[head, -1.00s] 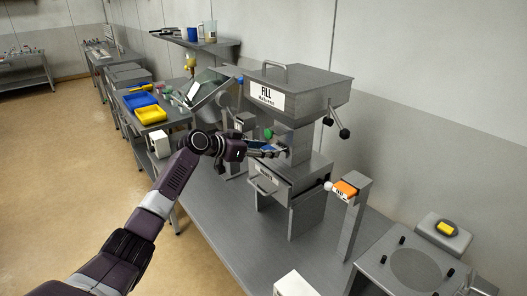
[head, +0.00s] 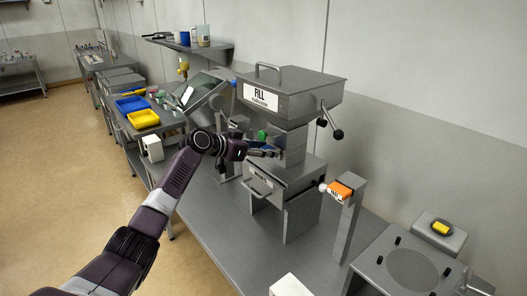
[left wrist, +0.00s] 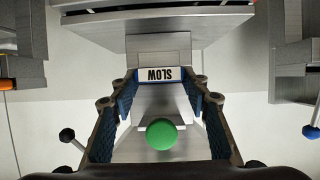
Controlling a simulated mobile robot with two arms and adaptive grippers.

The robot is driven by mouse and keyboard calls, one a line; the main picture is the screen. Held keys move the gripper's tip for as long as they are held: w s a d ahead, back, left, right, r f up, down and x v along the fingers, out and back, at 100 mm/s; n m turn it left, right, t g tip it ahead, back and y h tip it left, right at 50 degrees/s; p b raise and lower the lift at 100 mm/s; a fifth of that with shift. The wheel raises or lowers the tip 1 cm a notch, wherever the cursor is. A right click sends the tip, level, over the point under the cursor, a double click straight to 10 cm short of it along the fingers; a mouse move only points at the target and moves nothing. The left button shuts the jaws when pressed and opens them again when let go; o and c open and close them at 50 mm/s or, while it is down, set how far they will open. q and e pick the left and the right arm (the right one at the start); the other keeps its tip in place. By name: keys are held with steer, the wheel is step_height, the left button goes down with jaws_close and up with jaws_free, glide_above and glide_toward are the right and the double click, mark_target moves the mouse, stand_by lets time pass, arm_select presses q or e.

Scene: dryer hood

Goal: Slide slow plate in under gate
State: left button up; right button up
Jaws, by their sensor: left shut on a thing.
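A green knob (left wrist: 162,134) shows between the fingers, nearer the camera. In the head view my left gripper (head: 274,152) reaches in below the grey hood marked FILL (head: 294,90), in front of its column. The plate is mostly hidden there. I cannot clearly tell which part is the gate. My right gripper is out of view.
A grey box with a drawer handle (head: 260,188) stands below the gripper. Black-knobbed levers (head: 330,122) stick out from the hood's right side. The bench front (head: 215,215) is clear.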

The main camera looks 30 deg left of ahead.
arm_select(q)
steer(key=shift+w+d+r, duration=0.1)
steer(key=shift+w+d, duration=0.15)
steer(key=shift+w, duration=0.2)
steer(key=o, duration=1.6)
steer(key=shift+s, duration=0.1)
steer(key=shift+s+a, duration=0.15)
steer(key=shift+s, duration=0.05)
steer(key=v, duration=1.1)
steer(key=shift+s+r, duration=0.1)
steer(key=shift+s, duration=0.05)
